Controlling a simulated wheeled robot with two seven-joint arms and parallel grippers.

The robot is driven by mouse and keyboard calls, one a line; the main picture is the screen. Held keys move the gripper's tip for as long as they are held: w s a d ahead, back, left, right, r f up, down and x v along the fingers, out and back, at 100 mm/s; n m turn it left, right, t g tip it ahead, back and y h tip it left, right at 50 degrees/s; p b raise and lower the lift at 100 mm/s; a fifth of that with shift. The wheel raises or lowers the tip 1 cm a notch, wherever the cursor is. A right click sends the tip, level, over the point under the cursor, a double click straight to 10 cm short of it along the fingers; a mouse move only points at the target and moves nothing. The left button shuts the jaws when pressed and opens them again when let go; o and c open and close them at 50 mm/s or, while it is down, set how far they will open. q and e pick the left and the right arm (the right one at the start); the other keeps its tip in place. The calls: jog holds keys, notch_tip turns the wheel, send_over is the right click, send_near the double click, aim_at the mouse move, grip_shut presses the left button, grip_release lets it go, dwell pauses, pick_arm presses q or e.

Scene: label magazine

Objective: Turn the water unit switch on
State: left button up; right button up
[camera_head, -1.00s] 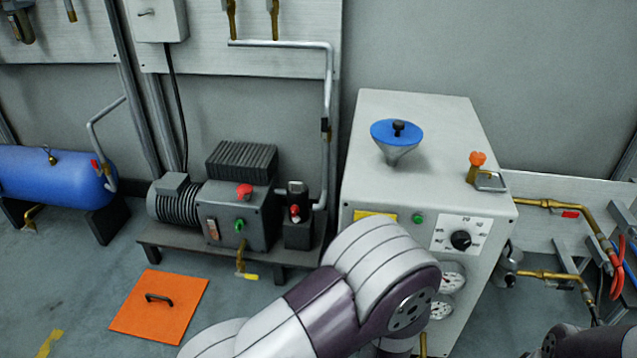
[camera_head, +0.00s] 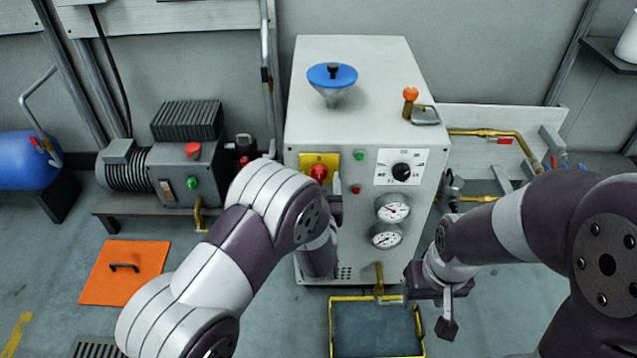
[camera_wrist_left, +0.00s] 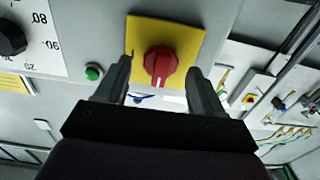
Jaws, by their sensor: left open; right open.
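The water unit's red rotary switch (camera_head: 318,173) sits on a yellow plate (camera_head: 308,160) on the front of the white cabinet. In the left wrist view the red knob (camera_wrist_left: 160,66) stands on its yellow plate (camera_wrist_left: 190,35), with its grip ridge roughly upright in the picture. My left gripper (camera_wrist_left: 158,84) is open, one finger on either side of the knob in the picture; I cannot tell whether they touch it. In the head view my left forearm hides most of that gripper. My right gripper (camera_head: 432,302) is open and empty, low in front of the cabinet.
The white cabinet (camera_head: 350,120) also carries a green button (camera_head: 359,155), a black dial (camera_head: 402,171) and two gauges (camera_head: 392,209). A yellow-edged pit (camera_head: 333,335) lies below. A compressor (camera_head: 175,175) stands left, near an orange floor plate (camera_head: 100,285).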

pick_arm(q)
jog(key=shift+w, duration=0.7)
jog(key=c, duration=1)
jog(key=shift+r+m, duration=0.1)
jog(key=shift+m, duration=0.2)
jog(key=m+p, duration=0.2)
jog(key=shift+r+m, duration=0.1)
jog(key=shift+m, duration=0.3)
jog(key=m+p, duration=0.3)
jog(key=m, duration=0.2)
jog(key=shift+s+d, duration=0.1)
jog(key=shift+d, duration=0.05)
jog(key=m+p, duration=0.1)
jog(key=m, duration=0.1)
jog(key=m+p, duration=0.1)
jog(key=m, duration=0.1)
jog(key=shift+f+m, duration=0.2)
jog(key=shift+m, duration=0.2)
jog(key=m+p, duration=0.1)
jog(key=m, duration=0.3)
jog(key=shift+f+m+p, duration=0.2)
jog(key=shift+m+p, duration=0.1)
jog(key=shift+p, duration=0.05)
